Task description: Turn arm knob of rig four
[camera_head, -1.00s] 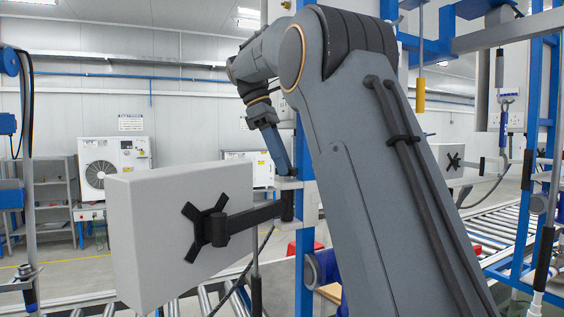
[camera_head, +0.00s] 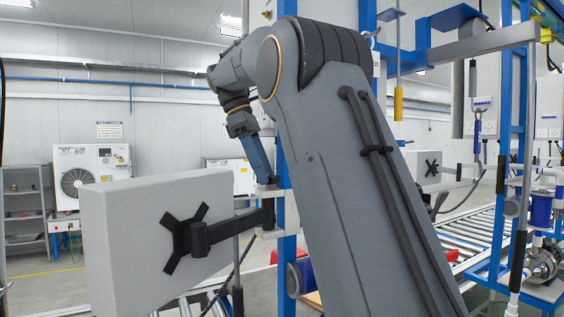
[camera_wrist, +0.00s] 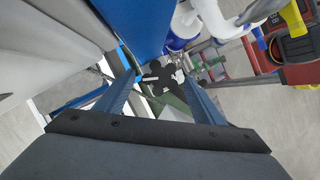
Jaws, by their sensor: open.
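A black lobed knob (camera_wrist: 162,76) shows in the wrist view, between and beyond the two blue fingers of my gripper (camera_wrist: 160,84). The fingers stand apart, one on each side of it in the picture; I cannot tell whether they touch it. In the head view my gripper (camera_head: 264,172) points down at the pivot end of a black support arm (camera_head: 236,228). This arm carries a grey-white box panel (camera_head: 130,240) with a black cross-shaped mount. The knob is not clear in the head view. No rig number is readable.
A blue post (camera_head: 287,255) stands right behind the pivot. Roller conveyors (camera_head: 470,235) run at the right. A second panel (camera_head: 425,168) and a pump (camera_head: 543,265) stand further right. In the wrist view a red-framed item (camera_wrist: 285,50) is at the upper right.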

